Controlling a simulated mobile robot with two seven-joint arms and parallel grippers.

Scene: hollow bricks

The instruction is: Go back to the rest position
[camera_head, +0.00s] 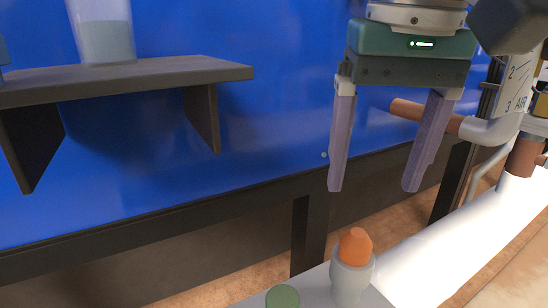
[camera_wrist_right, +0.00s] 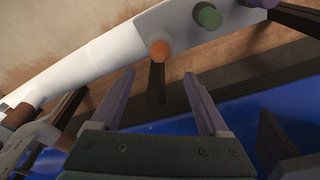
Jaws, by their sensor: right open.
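My right gripper (camera_head: 376,188) is open and empty in the head view, hanging fingers down in front of the blue wall. Its two purple fingers are wide apart with nothing between them. The right wrist view also shows the open fingers (camera_wrist_right: 163,85). My left gripper is not in view.
A dark shelf (camera_head: 165,72) holds a translucent cup (camera_head: 105,35) at the left. Below the gripper, a grey holder (camera_head: 351,278) with an orange top (camera_head: 355,246) and a green piece (camera_head: 282,297) stand on a light surface. Pipes (camera_head: 482,130) run at the right.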

